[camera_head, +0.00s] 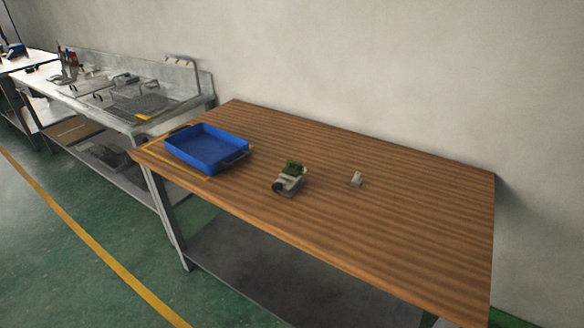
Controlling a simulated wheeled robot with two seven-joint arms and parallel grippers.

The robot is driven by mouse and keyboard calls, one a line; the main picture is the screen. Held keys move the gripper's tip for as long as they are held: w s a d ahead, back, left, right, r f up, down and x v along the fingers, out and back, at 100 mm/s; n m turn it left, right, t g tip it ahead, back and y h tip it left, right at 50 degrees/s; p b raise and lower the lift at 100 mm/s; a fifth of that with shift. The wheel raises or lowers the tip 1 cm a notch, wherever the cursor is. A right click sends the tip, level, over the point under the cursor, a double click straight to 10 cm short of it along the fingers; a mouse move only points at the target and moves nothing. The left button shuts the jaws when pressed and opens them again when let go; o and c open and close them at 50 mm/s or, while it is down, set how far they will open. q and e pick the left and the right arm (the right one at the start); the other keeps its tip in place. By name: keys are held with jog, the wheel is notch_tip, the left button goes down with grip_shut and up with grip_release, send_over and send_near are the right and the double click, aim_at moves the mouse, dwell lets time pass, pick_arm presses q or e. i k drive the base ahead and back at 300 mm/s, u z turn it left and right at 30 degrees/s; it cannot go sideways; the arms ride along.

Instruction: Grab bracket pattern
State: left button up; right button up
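Neither of my grippers shows in the head view.
The wooden table (420,220) is clear on its right side. A blue tray (206,149) sits at its left end, within yellow tape. A metal sink bench (150,100) stands beyond on the left. A wall runs behind; a lower shelf (260,265) is underneath.

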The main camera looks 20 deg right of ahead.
aim_at(293, 169)
jog(key=u, duration=0.75)
jog(key=i, duration=1.3)
jog(key=z, duration=1.45)
